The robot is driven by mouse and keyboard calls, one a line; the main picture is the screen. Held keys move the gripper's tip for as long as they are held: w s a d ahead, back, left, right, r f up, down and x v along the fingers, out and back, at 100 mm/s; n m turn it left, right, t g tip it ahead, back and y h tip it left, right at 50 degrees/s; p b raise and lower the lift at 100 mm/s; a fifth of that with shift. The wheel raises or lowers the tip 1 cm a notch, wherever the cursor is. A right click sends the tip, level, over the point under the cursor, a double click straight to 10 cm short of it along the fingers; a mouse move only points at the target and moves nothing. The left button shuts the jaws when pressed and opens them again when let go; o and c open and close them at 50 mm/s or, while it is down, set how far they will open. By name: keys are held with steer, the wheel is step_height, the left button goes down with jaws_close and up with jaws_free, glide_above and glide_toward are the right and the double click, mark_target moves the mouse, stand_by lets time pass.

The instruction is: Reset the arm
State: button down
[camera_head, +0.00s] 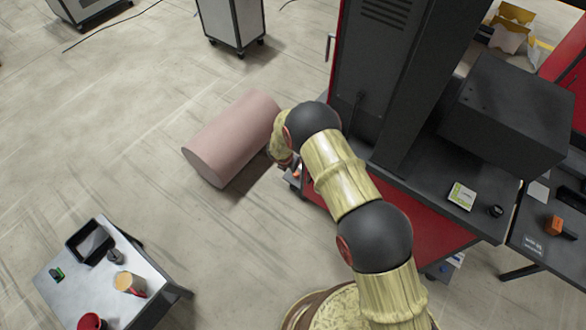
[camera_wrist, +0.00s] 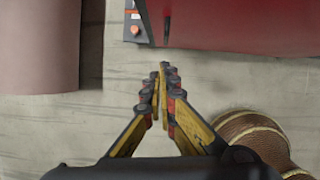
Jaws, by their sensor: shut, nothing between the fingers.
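My arm is in the head view, bent with its end beside the red side of the dark machine (camera_head: 430,225). The fingers are hidden there behind my arm links. In the wrist view my gripper (camera_wrist: 163,68) points over the floor with its yellow and black fingers drawn together. Nothing is between the fingers. The fingertips are just short of the lower edge of a red panel (camera_wrist: 240,25), and I cannot tell whether they touch it.
A pink cylinder (camera_head: 232,138) lies on the floor left of my arm. A small table (camera_head: 75,285) with a black tray (camera_head: 90,243) and cups stands at the lower left. A wheeled cabinet (camera_head: 235,20) stands at the back. The floor (camera_head: 90,150) at left is mostly clear.

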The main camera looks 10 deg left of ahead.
steer(key=v, duration=0.7)
steer(key=shift+r+p, duration=0.25)
steer(key=shift+p, duration=0.15)
steer(key=shift+s, duration=0.15)
